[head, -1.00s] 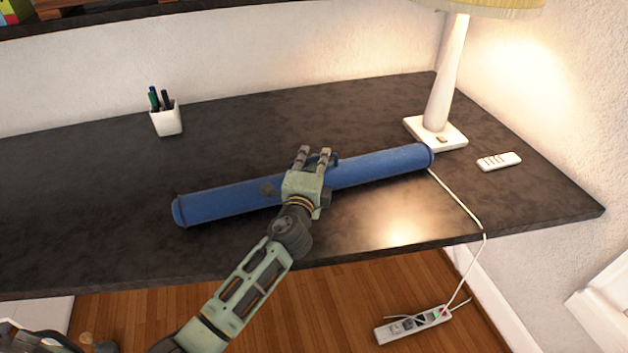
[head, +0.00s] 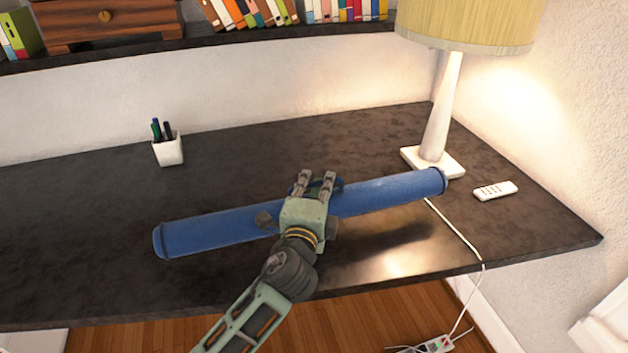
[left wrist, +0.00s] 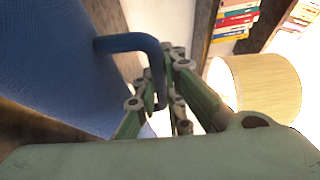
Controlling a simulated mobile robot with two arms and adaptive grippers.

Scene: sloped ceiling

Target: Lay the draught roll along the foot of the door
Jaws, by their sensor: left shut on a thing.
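The draught roll (head: 385,194) is a long blue cylinder with dark rims at its ends. In the head view my left gripper (head: 315,185) is shut on it near its middle. The roll is held a little above the dark desk, with a shadow under its right part. In the left wrist view the blue roll (left wrist: 45,60) fills the left side, and a blue handle-like loop (left wrist: 135,42) on it runs between the fingers of my left gripper (left wrist: 165,105). The door is not in view. My right gripper is not in view.
A lamp (head: 440,110) stands just behind the roll's right end, its cord (head: 462,235) dropping to a power strip (head: 432,344) on the floor. A white remote (head: 495,190) and a pen cup (head: 168,150) are on the desk (head: 80,220). A bookshelf (head: 200,42) hangs above.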

